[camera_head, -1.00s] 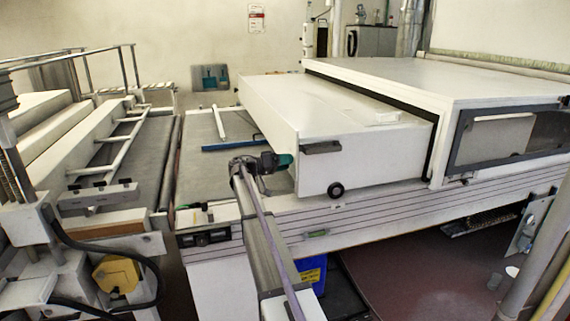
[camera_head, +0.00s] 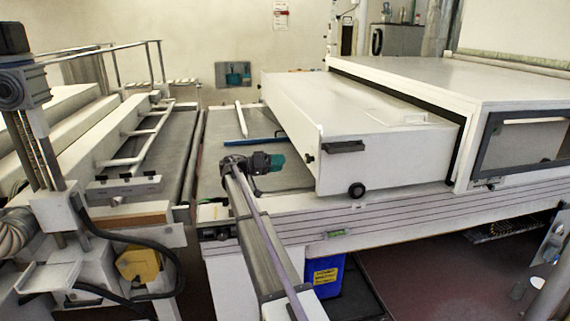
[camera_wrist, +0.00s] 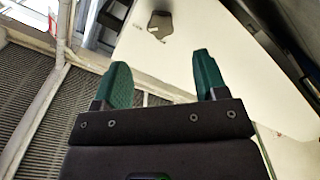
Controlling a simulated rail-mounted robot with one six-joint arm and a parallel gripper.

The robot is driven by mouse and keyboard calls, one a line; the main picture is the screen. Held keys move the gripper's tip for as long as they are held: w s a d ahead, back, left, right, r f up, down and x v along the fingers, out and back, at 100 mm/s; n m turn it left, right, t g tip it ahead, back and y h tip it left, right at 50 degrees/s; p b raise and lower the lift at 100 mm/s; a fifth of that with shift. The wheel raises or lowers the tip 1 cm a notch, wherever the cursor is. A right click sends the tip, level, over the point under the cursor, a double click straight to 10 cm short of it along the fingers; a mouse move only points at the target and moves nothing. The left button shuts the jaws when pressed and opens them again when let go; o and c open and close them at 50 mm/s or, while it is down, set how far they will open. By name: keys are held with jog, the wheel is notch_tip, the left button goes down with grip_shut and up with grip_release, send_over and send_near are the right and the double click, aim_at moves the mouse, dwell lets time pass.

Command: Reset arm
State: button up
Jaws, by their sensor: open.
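My gripper (camera_head: 277,161) has green fingers and sits at the end of my arm above the near edge of the work table (camera_head: 222,180). It is just left of the white pull-out box (camera_head: 390,160), with a gap to its dark handle (camera_head: 343,147). In the wrist view my gripper (camera_wrist: 162,68) is open, with nothing between its two green fingers. A white surface with a small dark fitting (camera_wrist: 160,24) shows beyond the fingertips.
The white tunnel housing (camera_head: 440,82) stands behind and right of the box. A blue bar (camera_head: 245,141) and a white bar (camera_head: 241,119) lie on the table. A blue bin (camera_head: 325,276) is below. Machinery with a black hose (camera_head: 130,240) stands at left.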

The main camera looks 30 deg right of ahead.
dwell(0.3)
jog(key=s+a+f+n+t+y+p, duration=0.2)
jog(key=s+a+f+n+t+y, duration=0.2)
jog(key=s+a+f+n+y, duration=0.65)
jog(key=s+a+f+n+t+y+p, duration=0.1)
jog(key=s+a+y, duration=0.5)
jog(key=s+a, duration=1.7)
jog(key=a+n+t+p, duration=0.1)
jog(key=a+n+p, duration=0.1)
jog(key=a, duration=0.1)
jog(key=shift+s+a+f+t, duration=0.15)
jog(key=shift+a+f+t, duration=0.1)
jog(key=shift+f+t, duration=0.15)
jog(key=shift+d, duration=0.1)
